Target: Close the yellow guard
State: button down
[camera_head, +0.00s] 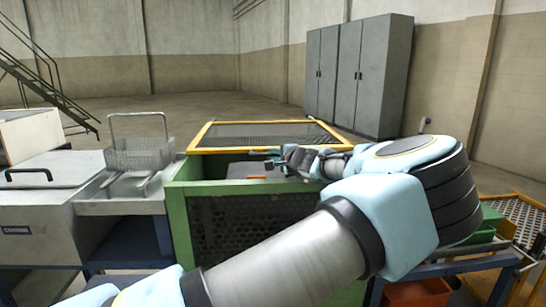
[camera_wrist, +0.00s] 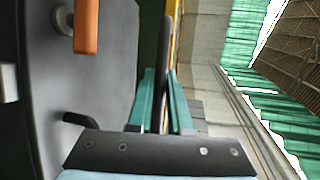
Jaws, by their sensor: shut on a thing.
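The yellow guard (camera_head: 268,123) is a yellow frame with dark mesh, seen in the head view above the far part of the green box (camera_head: 179,215). The front part of the box's top is uncovered, and a grey surface shows inside. My gripper (camera_head: 274,160) reaches in from the right to the guard's near edge. In the wrist view my teal fingers (camera_wrist: 160,100) are shut on a dark bar (camera_wrist: 165,70), which appears to be the guard's handle. A yellow strip (camera_wrist: 173,45) of the guard runs beside it. The exact contact is partly hidden.
An orange handle (camera_wrist: 87,25) sits on a grey panel (camera_wrist: 105,65) close beside my gripper. A wire basket (camera_head: 139,153) stands on a bench to the left. Grey cabinets (camera_head: 360,75) stand behind to the right, with open floor beyond the box.

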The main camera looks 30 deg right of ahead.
jog(key=c, duration=0.8)
grip_release()
jog(key=shift+c, duration=0.2)
jog(key=s+r+b, duration=0.1)
jog(key=s+r, duration=0.1)
jog(key=s, duration=0.8)
jog(key=shift+s+a+b, duration=0.15)
jog(key=shift+s+b, duration=0.15)
